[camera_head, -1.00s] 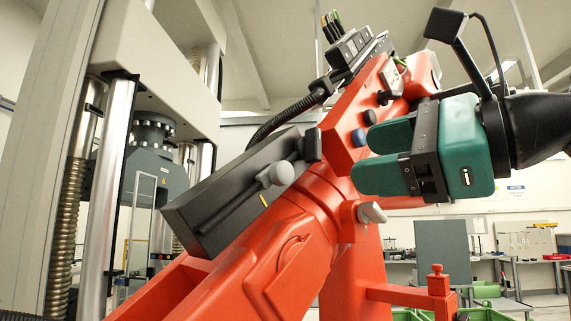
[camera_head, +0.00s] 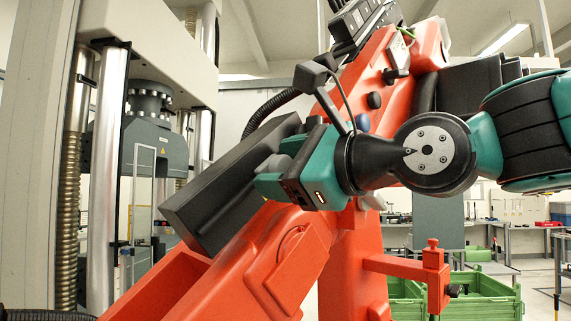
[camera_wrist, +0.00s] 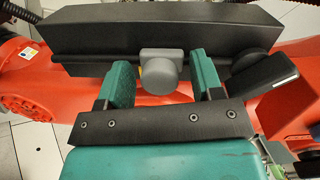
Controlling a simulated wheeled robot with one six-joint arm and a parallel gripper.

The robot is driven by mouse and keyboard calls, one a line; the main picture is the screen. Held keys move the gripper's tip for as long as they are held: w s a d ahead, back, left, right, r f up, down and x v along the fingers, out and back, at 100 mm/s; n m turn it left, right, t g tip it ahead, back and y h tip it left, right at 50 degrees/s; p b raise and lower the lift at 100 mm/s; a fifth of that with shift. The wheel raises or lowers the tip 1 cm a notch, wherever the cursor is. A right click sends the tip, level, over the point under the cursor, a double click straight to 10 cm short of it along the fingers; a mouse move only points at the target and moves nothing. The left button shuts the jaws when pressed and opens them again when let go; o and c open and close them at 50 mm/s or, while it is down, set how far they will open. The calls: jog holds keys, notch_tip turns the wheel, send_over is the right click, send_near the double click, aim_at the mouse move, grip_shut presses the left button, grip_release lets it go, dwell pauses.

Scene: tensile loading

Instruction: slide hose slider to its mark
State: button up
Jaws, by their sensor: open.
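A grey slider with a round knob (camera_wrist: 160,75) sits on the side of a long dark box (camera_wrist: 75,35). My gripper (camera_wrist: 160,62) is open, with one green finger to the left of the knob and one to the right. Gaps show between the knob and both fingers. In the head view my gripper (camera_head: 272,170) is at the dark box (camera_head: 205,200), and its fingers hide most of the slider. A small yellow spot shows just left of the knob in the wrist view; I cannot tell whether it is the mark.
The box lies along a sloping red machine arm (camera_head: 290,260). A black ribbed hose (camera_head: 265,112) runs behind the box's upper end. A dark block (camera_wrist: 265,85) stands close to the right finger. Green crates (camera_head: 485,295) are at lower right.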

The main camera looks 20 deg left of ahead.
jog(key=c, duration=1.1)
jog(key=shift+s+a+f+b, duration=0.25)
jog(key=shift+s+f+b, duration=0.15)
jog(key=shift+s+b, duration=0.1)
jog(key=shift+s+a+f+b, duration=0.2)
jog(key=shift+s+f+b, duration=0.15)
jog(key=shift+s+f, duration=0.1)
jog(key=o, duration=1.1)
jog(key=shift+d, duration=0.1)
